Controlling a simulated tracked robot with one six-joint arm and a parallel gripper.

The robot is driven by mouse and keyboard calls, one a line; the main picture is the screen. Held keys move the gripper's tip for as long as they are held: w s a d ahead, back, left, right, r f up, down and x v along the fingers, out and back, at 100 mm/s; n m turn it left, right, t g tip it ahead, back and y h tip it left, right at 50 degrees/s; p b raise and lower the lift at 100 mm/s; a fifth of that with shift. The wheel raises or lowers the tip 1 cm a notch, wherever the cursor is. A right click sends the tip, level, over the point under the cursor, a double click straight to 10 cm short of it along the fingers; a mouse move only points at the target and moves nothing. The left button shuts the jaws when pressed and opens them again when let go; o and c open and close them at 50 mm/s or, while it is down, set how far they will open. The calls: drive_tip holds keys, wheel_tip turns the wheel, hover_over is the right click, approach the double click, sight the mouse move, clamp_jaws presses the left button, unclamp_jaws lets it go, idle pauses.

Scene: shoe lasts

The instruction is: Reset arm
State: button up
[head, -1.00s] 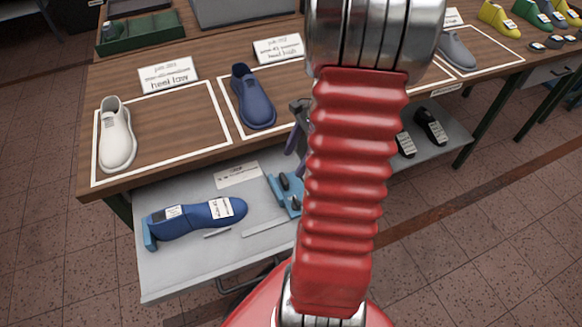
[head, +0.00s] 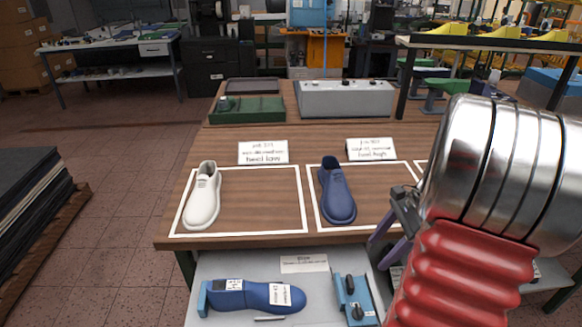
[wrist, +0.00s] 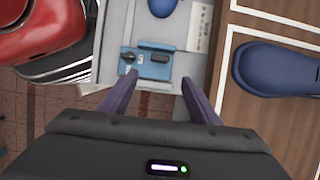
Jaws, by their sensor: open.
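My arm's red bellows and silver joint fill the right of the head view. My gripper (wrist: 160,100) shows in the wrist view with its two purple fingers apart and nothing between them. In the head view it is partly seen beside the silver joint, mostly hidden. In the wrist view the fingers point toward a light blue fixture (wrist: 146,66) with black knobs on the grey drawer. The same fixture (head: 353,299) shows in the head view, to the right of a blue last (head: 258,297) lying on its side.
A white shoe last (head: 203,196) and a dark blue shoe last (head: 337,193) stand in white-outlined areas on the wooden table (head: 250,200). Label cards (head: 263,152) stand behind them. A green tray (head: 248,110) and a grey box (head: 345,99) are at the back.

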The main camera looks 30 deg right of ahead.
drive_tip(key=a+r+n+t+h, duration=0.1)
drive_tip(key=a+r+n, duration=0.3)
drive_tip(key=a+n, duration=0.3)
drive_tip(key=a+r+n+t+h, duration=0.1)
drive_tip(key=a+r+n, duration=0.4)
drive_tip(key=a, duration=0.8)
drive_tip(key=s+a+r+n+t+h, duration=0.1)
drive_tip(key=a+r+n, duration=0.3)
drive_tip(key=a+n, duration=0.7)
drive_tip(key=shift+r+t+h, duration=0.2)
drive_tip(key=shift+t+h, duration=0.2)
drive_tip(key=shift+h, duration=0.1)
drive_tip(key=shift+c, duration=0.4)
